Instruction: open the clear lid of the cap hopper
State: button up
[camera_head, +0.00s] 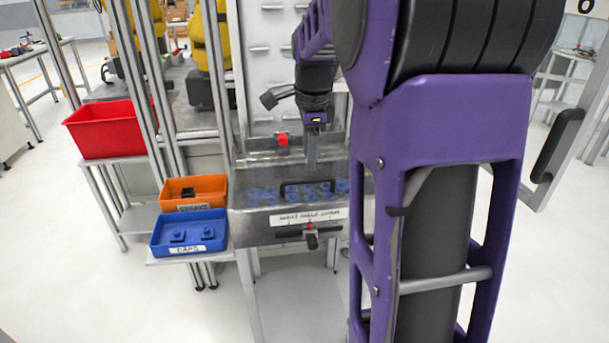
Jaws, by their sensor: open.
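The cap hopper (240,222) is a metal box in the middle of the view, with blue caps (265,194) inside. Its clear lid (355,186) lies flat over the caps and looks shut. A black bar handle (312,184) runs across the lid. My purple arm hides the hopper's right end.
A blue bin (189,245) and an orange bin (176,191) stand left of the hopper. A red bin (101,128) is farther left. A small knobbed lever (312,238) projects from the hopper's front. Frame posts and yellow arms (208,40) stand behind. The floor in front is clear.

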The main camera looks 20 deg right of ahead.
aim_at(308, 179)
jog(key=f, duration=0.3)
jog(key=w+f+b, duration=0.1)
jog(key=f, duration=0.2)
jog(key=shift+w+d+f, duration=0.15)
jog(key=shift+d, duration=0.05)
jog(key=shift+c, duration=0.2)
grip_shut()
dwell(1.0)
